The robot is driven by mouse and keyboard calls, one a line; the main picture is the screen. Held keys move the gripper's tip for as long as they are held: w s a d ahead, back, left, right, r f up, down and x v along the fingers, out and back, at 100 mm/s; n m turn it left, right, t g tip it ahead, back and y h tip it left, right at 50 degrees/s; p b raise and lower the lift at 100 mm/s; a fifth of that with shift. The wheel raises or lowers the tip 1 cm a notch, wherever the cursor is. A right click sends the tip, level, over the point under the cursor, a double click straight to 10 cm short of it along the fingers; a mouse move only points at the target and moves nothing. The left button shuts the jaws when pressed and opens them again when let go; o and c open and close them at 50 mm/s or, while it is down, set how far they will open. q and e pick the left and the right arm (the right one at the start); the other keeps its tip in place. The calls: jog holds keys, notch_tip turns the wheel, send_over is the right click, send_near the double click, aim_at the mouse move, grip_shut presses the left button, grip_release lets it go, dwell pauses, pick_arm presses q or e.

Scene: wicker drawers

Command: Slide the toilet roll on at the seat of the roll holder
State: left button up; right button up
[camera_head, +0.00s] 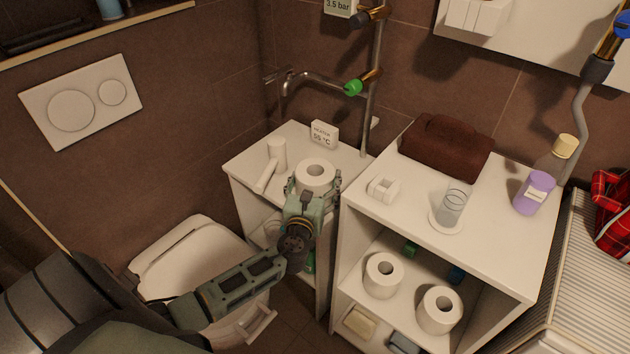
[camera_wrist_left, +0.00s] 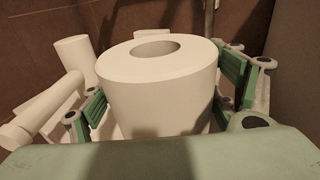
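A white toilet roll (camera_head: 316,174) is upright between the fingers of my left gripper (camera_head: 313,186), over the left white cabinet. In the left wrist view the roll (camera_wrist_left: 160,95) fills the middle, with green finger pads against both sides. Whether its underside touches the cabinet top is hidden. A white piece that looks like the roll holder (camera_head: 276,153) stands on the cabinet to the left of the roll, with a thick post and a rod reaching toward the front. It also shows at the left of the left wrist view (camera_wrist_left: 75,58), apart from the roll. My right gripper is out of view.
A small white card (camera_head: 323,134) stands behind the roll, below a tap (camera_head: 300,78). The taller cabinet (camera_head: 494,253) on the right carries a white block (camera_head: 383,188), brown towel (camera_head: 446,146), glass (camera_head: 453,207) and bottles. Two more rolls (camera_head: 383,276) sit on its shelf. A toilet (camera_head: 190,262) is front left.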

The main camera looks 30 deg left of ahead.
pick_arm(q)
jog(key=o, duration=0.4)
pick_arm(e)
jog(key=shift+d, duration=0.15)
pick_arm(q)
jog(key=shift+s, duration=0.15)
jog(key=shift+v, duration=3.9)
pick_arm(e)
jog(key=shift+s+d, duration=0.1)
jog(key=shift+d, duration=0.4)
pick_arm(q)
jog(key=shift+r, duration=0.1)
